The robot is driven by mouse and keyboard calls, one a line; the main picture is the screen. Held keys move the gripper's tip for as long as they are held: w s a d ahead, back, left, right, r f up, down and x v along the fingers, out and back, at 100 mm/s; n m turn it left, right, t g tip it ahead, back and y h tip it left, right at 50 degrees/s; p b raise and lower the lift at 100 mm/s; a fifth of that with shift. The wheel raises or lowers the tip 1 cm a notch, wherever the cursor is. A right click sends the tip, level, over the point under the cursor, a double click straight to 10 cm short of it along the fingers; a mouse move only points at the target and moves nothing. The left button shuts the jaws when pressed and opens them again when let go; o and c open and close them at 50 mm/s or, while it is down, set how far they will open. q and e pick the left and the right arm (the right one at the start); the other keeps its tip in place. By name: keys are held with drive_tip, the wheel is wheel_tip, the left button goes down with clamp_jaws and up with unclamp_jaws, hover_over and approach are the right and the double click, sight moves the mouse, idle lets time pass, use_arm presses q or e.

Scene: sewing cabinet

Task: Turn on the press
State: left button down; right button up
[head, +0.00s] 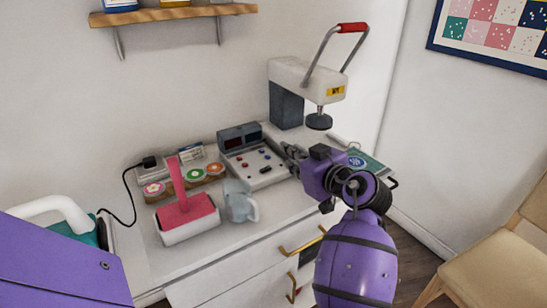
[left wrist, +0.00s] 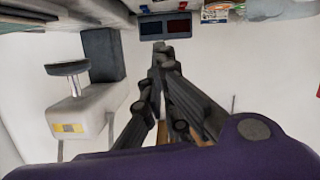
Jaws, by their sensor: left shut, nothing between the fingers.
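The press (head: 300,75) stands at the back right of the cabinet top, with a white head, red-gripped lever and a dark round pad. It also shows, upside down, in the left wrist view (left wrist: 82,115). To its left is the control box (head: 262,178), with a dark two-window display (head: 239,138) and small red and blue buttons. My left gripper (head: 286,149) is shut and empty, its fingertips at the box's right side. In the left wrist view the tips (left wrist: 163,48) are together just below the display (left wrist: 165,26). Contact with the box cannot be told.
A green board (head: 368,163) lies to the right. A wall shelf (head: 170,14) hangs above; a chair (head: 500,255) stands right.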

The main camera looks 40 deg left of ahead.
use_arm(q)
drive_tip(key=p, duration=0.1)
hover_over(274, 173)
drive_tip(key=shift+s+f, duration=0.2)
drive_tip(key=shift+f, duration=0.35)
drive_tip(key=shift+s+f, duration=0.2)
drive_tip(key=shift+f, duration=0.35)
drive_tip(key=f, duration=0.2)
drive_tip(key=shift+w+f, duration=0.2)
drive_tip(key=shift+f, duration=0.2)
drive_tip(key=shift+w+d+f, duration=0.1)
drive_tip(key=shift+f, duration=0.6)
